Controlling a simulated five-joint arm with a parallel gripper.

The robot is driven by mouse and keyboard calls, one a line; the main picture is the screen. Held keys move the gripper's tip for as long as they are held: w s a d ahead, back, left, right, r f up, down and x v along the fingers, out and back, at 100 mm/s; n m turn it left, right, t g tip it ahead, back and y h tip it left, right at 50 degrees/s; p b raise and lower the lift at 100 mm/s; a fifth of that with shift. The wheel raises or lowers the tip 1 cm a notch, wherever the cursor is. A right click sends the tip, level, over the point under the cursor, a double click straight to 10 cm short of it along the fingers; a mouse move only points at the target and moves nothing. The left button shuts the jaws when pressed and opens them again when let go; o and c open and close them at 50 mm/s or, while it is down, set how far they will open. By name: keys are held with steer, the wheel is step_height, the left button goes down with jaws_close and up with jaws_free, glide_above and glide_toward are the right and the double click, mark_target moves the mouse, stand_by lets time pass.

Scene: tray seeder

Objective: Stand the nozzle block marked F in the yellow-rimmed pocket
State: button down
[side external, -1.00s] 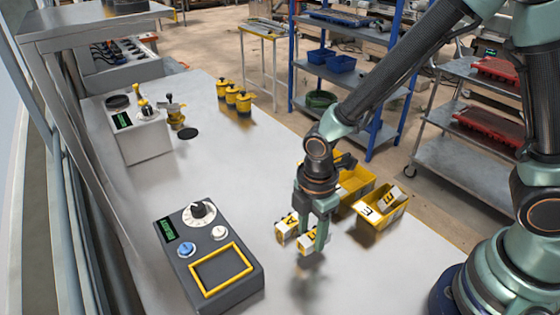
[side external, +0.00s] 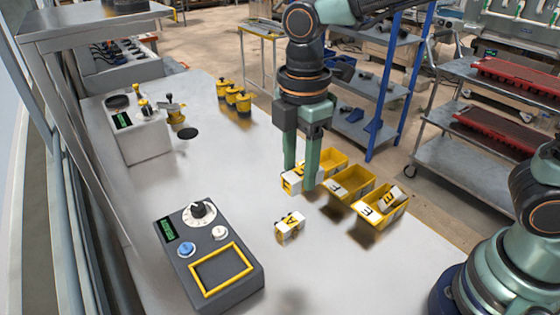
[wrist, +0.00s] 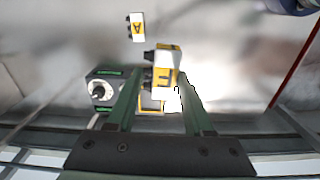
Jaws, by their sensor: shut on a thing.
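My gripper (side external: 300,185) is shut on a white and yellow nozzle block (side external: 292,181), held in front of the farthest yellow bin. In the wrist view the block (wrist: 162,72) lies between the fingers, its dark letter looking like an F, partly hidden. The yellow-rimmed pocket (side external: 231,284) is in the dark control box (side external: 182,250) at the lower left of the side view. The pocket is empty, with a dark floor, well left of and nearer than my gripper.
A block marked A (side external: 290,226) lies on the bench between the pocket and the bins, also in the wrist view (wrist: 136,27). A bin marked F (side external: 352,192) and a bin marked E (side external: 372,222), with a block inside, stand at right.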

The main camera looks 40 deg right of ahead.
glide_above(217, 268)
step_height(217, 268, down, 4)
steer(key=shift+n, duration=0.3)
steer(key=shift+f, duration=4.75)
steer(key=shift+f, duration=0.25)
